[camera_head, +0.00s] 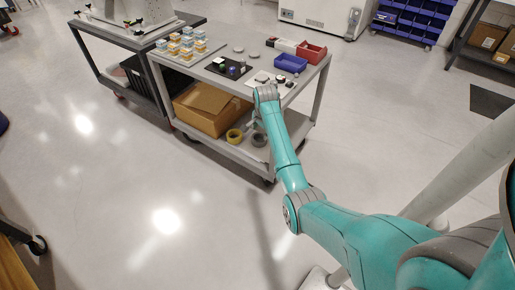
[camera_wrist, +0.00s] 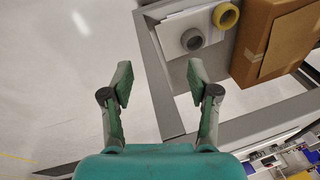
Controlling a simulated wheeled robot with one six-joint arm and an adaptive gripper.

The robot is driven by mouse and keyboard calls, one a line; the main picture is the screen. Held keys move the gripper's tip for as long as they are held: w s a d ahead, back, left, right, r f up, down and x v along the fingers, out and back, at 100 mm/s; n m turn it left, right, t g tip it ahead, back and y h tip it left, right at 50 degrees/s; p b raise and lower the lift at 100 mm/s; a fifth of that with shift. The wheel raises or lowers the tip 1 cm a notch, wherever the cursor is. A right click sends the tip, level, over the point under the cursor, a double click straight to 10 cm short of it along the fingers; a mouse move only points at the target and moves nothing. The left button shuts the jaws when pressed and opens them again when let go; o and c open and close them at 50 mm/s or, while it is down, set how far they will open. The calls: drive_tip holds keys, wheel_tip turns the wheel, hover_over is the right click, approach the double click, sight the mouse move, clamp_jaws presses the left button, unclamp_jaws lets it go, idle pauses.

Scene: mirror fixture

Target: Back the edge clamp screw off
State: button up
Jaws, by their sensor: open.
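My gripper (camera_wrist: 160,82) is open, with nothing between its two fingers in the wrist view. In the head view the end of my arm is at the front side of the grey cart (camera_head: 203,77), by the edge of its top. A dark plate (camera_head: 239,75) with small parts, one of them green, lies on the cart top, left of my arm. I cannot make out the edge clamp or its screw in either view.
The cart top also holds several small boxes (camera_head: 187,42), a blue bin (camera_head: 290,63) and a red bin (camera_head: 312,52). On the lower shelf are a cardboard box (camera_wrist: 275,38), a yellow tape roll (camera_wrist: 226,15) and a grey roll (camera_wrist: 192,39). The floor in front is clear.

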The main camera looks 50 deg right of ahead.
drive_tip(key=s+a+f+n+t, duration=0.1)
drive_tip(key=a+f, duration=0.3)
drive_tip(key=shift+s+a+f, duration=0.2)
drive_tip(key=shift+s+a, duration=0.2)
idle(0.4)
